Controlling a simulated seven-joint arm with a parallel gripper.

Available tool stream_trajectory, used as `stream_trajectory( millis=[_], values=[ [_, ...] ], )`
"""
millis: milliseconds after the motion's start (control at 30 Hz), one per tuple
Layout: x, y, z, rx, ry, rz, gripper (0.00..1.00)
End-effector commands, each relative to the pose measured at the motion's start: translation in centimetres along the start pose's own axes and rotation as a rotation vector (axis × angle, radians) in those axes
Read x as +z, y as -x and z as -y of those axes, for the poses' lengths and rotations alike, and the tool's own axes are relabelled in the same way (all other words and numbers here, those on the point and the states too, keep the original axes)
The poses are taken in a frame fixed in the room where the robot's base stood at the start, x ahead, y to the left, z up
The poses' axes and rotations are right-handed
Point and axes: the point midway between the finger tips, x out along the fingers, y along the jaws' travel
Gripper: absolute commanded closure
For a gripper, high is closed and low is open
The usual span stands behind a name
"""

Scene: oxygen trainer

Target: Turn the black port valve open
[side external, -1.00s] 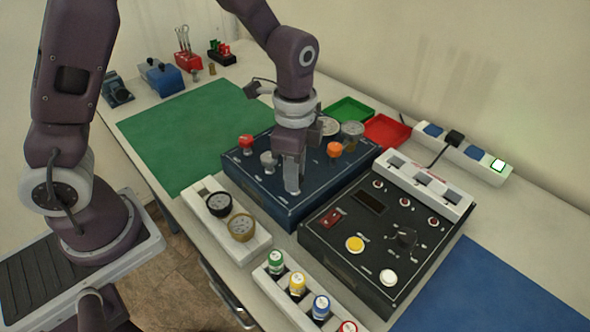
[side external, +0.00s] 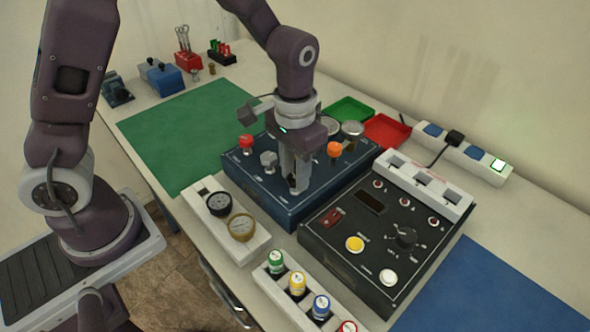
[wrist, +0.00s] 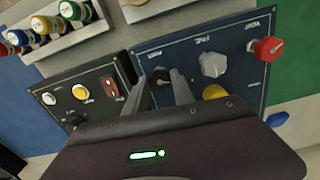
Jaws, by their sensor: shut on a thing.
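The black port valve (wrist: 160,76) sits on the dark blue panel (wrist: 228,36), between my two fingers in the wrist view. My gripper (side external: 294,184) points down at the front right part of the panel in the side view, with its fingers shut on the valve. The fingers hide most of the valve, so its exact angle is hard to read. On the same panel are a grey knob (wrist: 213,64), a red knob (wrist: 267,48) and a yellow knob (wrist: 215,92).
A black control box (side external: 335,255) with yellow and white buttons stands right of the panel. A gauge holder (side external: 262,246) and a rack of coloured caps (side external: 262,272) are in front. A green mat (side external: 175,140) lies clear at left. Red and green trays (side external: 388,130) stand behind.

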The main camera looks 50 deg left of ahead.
Motion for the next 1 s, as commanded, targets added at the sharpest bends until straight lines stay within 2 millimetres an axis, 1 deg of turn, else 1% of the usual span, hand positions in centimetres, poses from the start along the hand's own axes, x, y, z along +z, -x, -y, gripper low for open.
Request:
stream_trajectory(
  millis=[600,800,1000],
  values=[
    [-0.12,0.11,-0.07,0.002,0.566,-0.004,1.0],
    [-0.14,0.12,-0.08,0.003,0.707,-0.004,1.0],
    [-0.16,0.12,-0.06,0.003,0.805,-0.004,1.0]
  ],
)
